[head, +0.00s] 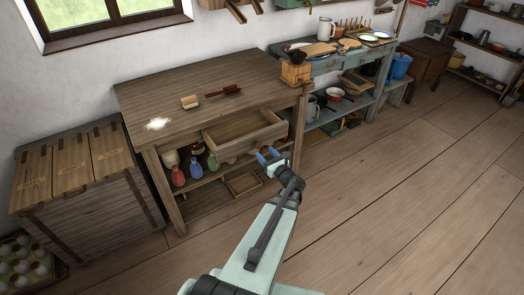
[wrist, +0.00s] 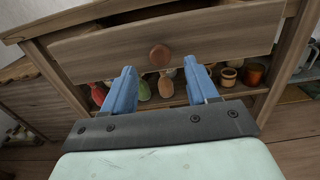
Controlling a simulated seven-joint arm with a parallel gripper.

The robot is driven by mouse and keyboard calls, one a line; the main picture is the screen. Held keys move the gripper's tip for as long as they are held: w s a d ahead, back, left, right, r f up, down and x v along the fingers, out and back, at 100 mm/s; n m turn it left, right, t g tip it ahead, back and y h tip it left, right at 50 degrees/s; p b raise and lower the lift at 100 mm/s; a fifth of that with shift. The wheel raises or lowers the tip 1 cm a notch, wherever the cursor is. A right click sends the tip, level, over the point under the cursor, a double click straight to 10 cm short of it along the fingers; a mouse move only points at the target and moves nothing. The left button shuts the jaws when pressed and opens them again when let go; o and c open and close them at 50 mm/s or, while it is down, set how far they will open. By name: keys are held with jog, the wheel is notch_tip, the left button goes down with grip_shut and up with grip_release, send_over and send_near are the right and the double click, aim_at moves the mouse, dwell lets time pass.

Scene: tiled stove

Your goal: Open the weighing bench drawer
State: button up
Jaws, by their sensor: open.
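The wooden weighing bench (head: 150,88) stands against the wall. Its drawer (head: 243,130) is pulled out, and its empty-looking inside shows from above in the head view. In the wrist view the drawer front (wrist: 225,38) faces me, with a round brown knob (wrist: 160,55) at its middle. My gripper (head: 268,155) is in front of the drawer. Its blue fingers (wrist: 160,72) are open and apart, with the knob in line with the gap between them. Nothing is held. Whether the fingertips reach around the knob I cannot tell.
Brushes (head: 224,91), a white powder patch (head: 157,124) and a wooden grinder (head: 295,72) are on the bench top. Bottles (head: 178,176) stand on the shelf below. A wooden chest (head: 90,200) stands at left. The floor (head: 400,200) at right is clear.

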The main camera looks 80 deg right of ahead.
jog(key=v, duration=0.9)
dwell(0.5)
